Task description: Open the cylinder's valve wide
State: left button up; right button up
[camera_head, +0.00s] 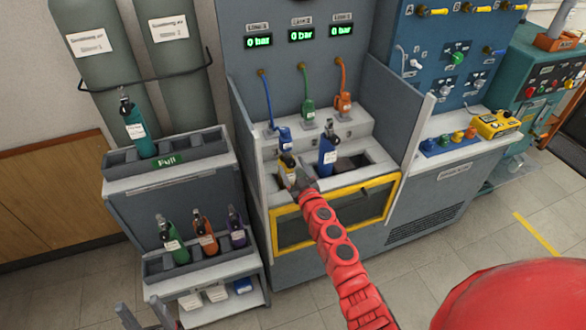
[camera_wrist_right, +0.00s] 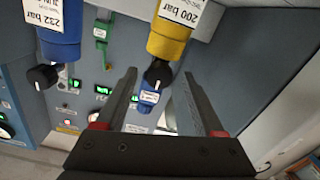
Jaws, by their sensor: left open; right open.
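A yellow cylinder (camera_head: 287,161) stands in the left slot of the test bench, largely covered by my right gripper in the head view. In the right wrist view the yellow cylinder (camera_wrist_right: 170,38) is labelled 200 bar, and its black valve knob (camera_wrist_right: 158,72) appears between my open fingertips; contact cannot be told. My right gripper (camera_wrist_right: 159,76) also shows in the head view (camera_head: 296,178). A blue cylinder (camera_head: 327,152) stands to its right; the wrist view shows it (camera_wrist_right: 57,35) labelled 232 bar, with a black knob. My left gripper (camera_head: 143,313) is open and empty at the lower left.
Three displays (camera_head: 302,34) read 0 bar above blue, green and orange hoses (camera_head: 308,108). A yellow-framed panel (camera_head: 377,186) fronts the bench, and a side wall (camera_head: 420,110) bounds it right. A rack (camera_head: 125,195) at left holds several small cylinders.

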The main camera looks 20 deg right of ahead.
grip_shut()
dwell(0.3)
